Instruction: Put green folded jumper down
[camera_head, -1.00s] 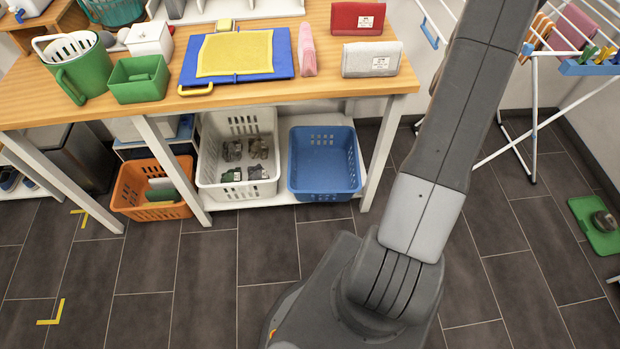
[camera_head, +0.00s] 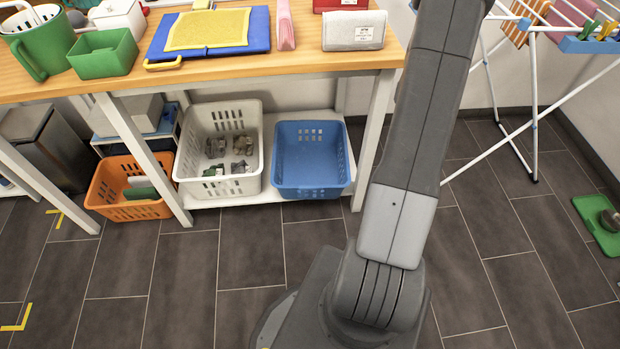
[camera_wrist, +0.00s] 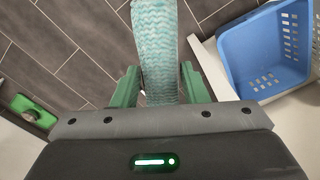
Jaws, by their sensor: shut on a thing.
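In the wrist view a folded teal-green knit with pale wavy bands, which I take for the green folded jumper (camera_wrist: 155,45), is between the two green fingers of my gripper (camera_wrist: 160,88). My gripper is shut on it, and its far end runs past the top of the picture. Dark floor tiles show below it. The blue basket (camera_wrist: 262,55) is to its right, apart from it. In the head view only my arm shows; the gripper and jumper are out of sight.
In the head view an empty blue basket (camera_head: 311,188) and a white basket (camera_head: 190,185) with several grey items stand on the low shelf. An orange basket (camera_head: 130,212) is left of them. A drying rack (camera_head: 537,110) stands right. The wooden bench top (camera_head: 240,72) is crowded.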

